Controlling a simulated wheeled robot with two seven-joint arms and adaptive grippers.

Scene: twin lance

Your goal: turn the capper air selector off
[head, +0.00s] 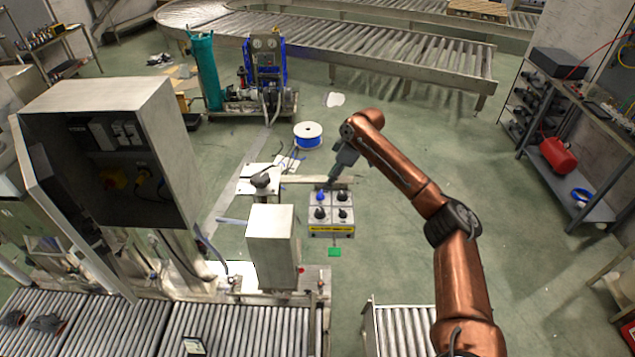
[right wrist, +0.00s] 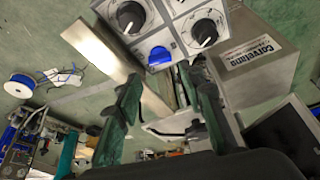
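A selector box (head: 331,217) stands in the middle of the head view. It carries a blue knob (head: 321,197) and several black knobs (head: 342,197). In the right wrist view, the blue knob (right wrist: 159,56) is just beyond my open fingertips, near the gap between them. Black knobs with white pointer lines (right wrist: 205,33) sit beside it. I cannot read which knob is the capper air selector. My right gripper (head: 330,185) is at the far edge of the box; its green fingers (right wrist: 160,76) are apart and hold nothing. My left gripper is not in view.
A grey metal housing (head: 273,248) stands left of the box. A flat metal bar (head: 310,179) runs behind the knobs. A labelled grey box (right wrist: 258,62) is close on the right in the wrist view. Open floor (head: 395,240) lies right of the box.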

